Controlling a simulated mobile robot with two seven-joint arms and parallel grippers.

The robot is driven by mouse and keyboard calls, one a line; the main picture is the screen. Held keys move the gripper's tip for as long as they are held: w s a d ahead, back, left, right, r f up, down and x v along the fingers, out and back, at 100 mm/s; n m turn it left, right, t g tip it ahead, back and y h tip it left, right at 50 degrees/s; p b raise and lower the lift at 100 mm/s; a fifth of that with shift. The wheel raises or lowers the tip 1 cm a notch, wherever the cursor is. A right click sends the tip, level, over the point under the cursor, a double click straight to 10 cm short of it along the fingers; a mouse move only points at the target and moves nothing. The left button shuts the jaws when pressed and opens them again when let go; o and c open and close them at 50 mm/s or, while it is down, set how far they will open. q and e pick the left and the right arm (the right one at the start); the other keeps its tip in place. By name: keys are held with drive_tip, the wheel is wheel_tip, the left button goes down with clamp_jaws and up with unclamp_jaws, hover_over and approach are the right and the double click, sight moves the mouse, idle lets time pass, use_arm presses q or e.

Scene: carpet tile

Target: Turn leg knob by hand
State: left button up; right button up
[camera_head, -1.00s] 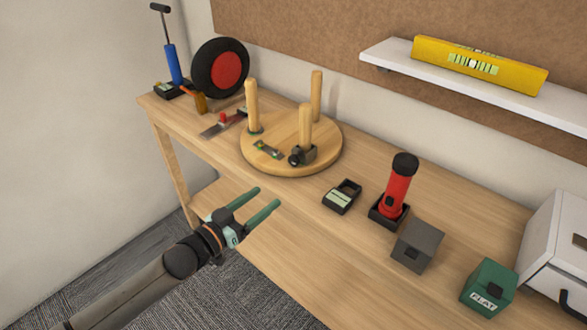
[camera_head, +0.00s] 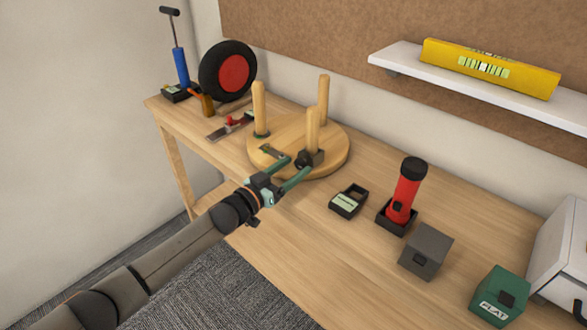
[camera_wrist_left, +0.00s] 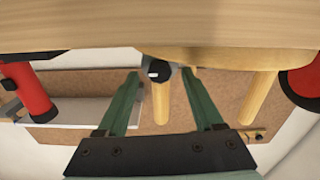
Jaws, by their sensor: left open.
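A round wooden top (camera_head: 335,155) with three upright legs lies upside down on the workbench. A dark knob (camera_head: 303,158) sits at the foot of the front leg (camera_head: 313,128). In the left wrist view, which looks inverted, the knob (camera_wrist_left: 156,72) shows as a dark round end with a small white mark, in front of a leg (camera_wrist_left: 161,100). My left gripper (camera_head: 298,166) is open at the near edge of the round top. In the wrist view its green fingers (camera_wrist_left: 162,76) stand apart on either side of the knob; contact is not visible. My right gripper is out of view.
To the right stand a black holder (camera_head: 348,201), a red flashlight (camera_head: 404,190), a grey box (camera_head: 426,250) and a green box (camera_head: 498,293). A black wheel (camera_head: 212,75) leans behind. The bench front is clear.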

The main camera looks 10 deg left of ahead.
use_arm(q)
drive_tip(key=shift+w+d, duration=0.25)
clamp_jaws()
idle(0.5)
